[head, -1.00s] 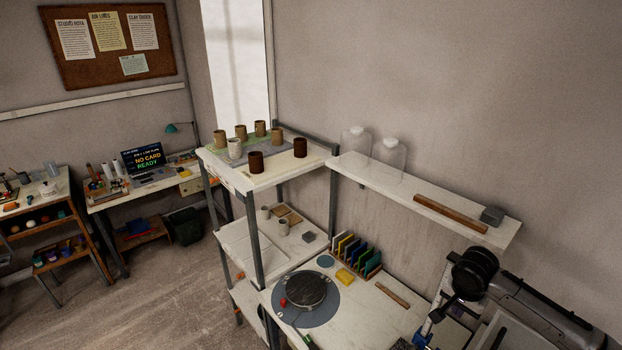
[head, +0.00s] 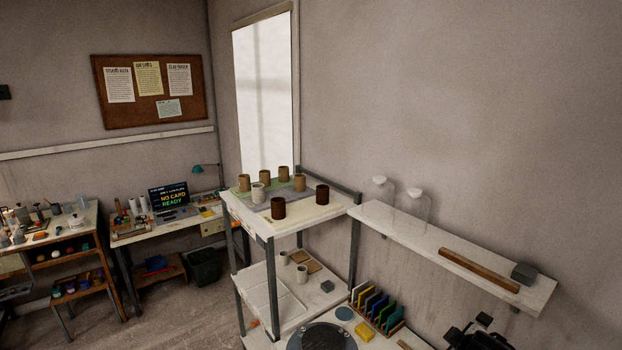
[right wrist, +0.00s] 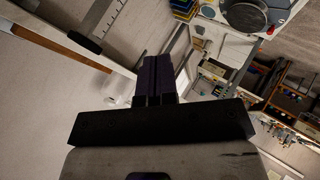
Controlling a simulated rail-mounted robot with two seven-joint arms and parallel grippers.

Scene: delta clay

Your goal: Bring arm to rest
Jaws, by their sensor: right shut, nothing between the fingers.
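My right gripper (right wrist: 156,72) shows in the right wrist view, with its two dark fingers pressed together and nothing between them. It hangs in free air, and no object touches the fingertips. The right wrist view is strongly tilted. My left gripper is in neither view.
A rack holds several cups on its top board (head: 312,220). A wall shelf (head: 410,232) carries two clear jars, a wooden bar and a grey block. A round wheel (head: 322,338) stands below; it also shows in the right wrist view (right wrist: 243,14). Open floor (head: 190,318) lies at left.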

